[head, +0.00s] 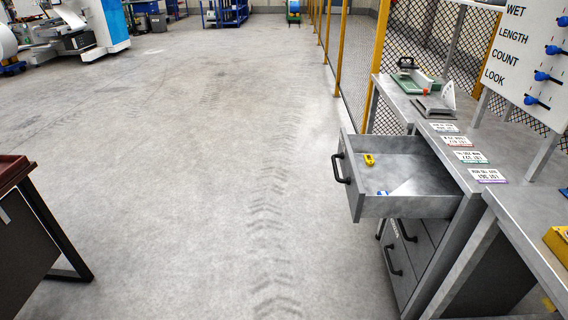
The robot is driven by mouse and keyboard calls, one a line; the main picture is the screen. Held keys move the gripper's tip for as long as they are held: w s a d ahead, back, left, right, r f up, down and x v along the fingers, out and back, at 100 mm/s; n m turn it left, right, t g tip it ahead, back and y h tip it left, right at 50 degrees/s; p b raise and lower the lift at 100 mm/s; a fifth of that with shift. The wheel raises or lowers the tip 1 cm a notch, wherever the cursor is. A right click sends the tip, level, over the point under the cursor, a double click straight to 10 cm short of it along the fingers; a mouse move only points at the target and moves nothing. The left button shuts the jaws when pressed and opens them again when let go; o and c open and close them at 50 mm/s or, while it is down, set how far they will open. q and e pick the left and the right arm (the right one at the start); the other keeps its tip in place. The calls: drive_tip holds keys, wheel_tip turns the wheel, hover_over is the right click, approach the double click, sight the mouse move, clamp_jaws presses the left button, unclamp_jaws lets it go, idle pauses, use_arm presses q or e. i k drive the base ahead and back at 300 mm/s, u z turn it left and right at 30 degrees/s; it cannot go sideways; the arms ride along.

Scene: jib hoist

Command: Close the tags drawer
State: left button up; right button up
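The open drawer (413,208) sticks out to the left from the grey metal workbench on the right. It is the top one of its stack, and its black bow handle (342,169) faces left. Inside lie a small yellow item (369,159) and a small blue and white item (384,194). I cannot read any label on this drawer, so I cannot tell from it whether it is the tags drawer. Neither of my grippers is in the head view.
Lower drawers with black handles (392,263) are shut beneath it. The bench top (440,157) carries several tags and a green device (414,83). A board (524,55) with blue knobs stands behind. A dark table (20,215) is at left; the floor between is clear.

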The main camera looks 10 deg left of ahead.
sight(418, 183)
drive_tip(key=z, duration=0.55)
drive_tip(key=i, duration=1.2)
drive_tip(key=u, duration=0.4)
